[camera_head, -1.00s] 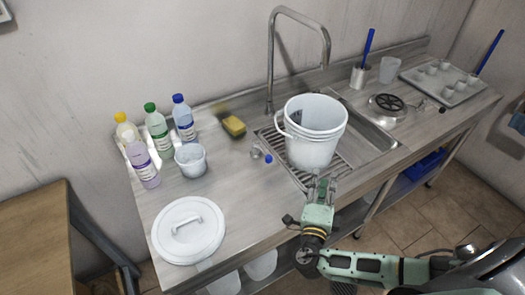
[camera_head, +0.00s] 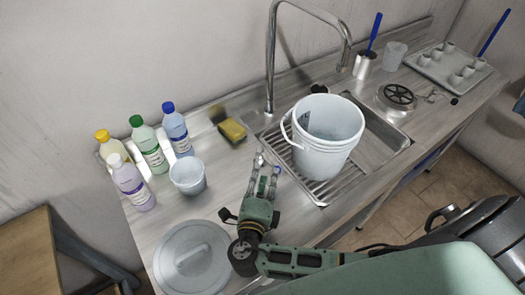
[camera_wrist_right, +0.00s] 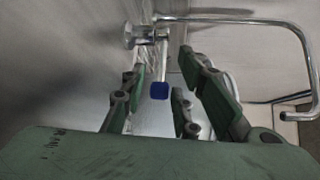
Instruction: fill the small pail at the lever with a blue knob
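The small pail (camera_head: 188,175), white and open-topped, stands upright on the counter beside the bottles. The lever's blue knob (camera_wrist_right: 159,91) is at the end of a metal rod in the right wrist view, in line with the gap between my fingers. In the head view the knob is small and partly hidden at my fingertips. My right gripper (camera_head: 265,180) is open and empty, pointing at the lever from the front. I cannot tell if it touches the knob. The tall tap spout (camera_head: 272,60) arches over the sink. My left gripper is not in view.
A large white bucket (camera_head: 327,135) stands on the sink's drain rack (camera_head: 318,188), close right of my right gripper. A round lid (camera_head: 190,258) lies front left. Several bottles (camera_head: 150,148) and a yellow sponge (camera_head: 232,130) are behind. A cup tray (camera_head: 440,70) is far right.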

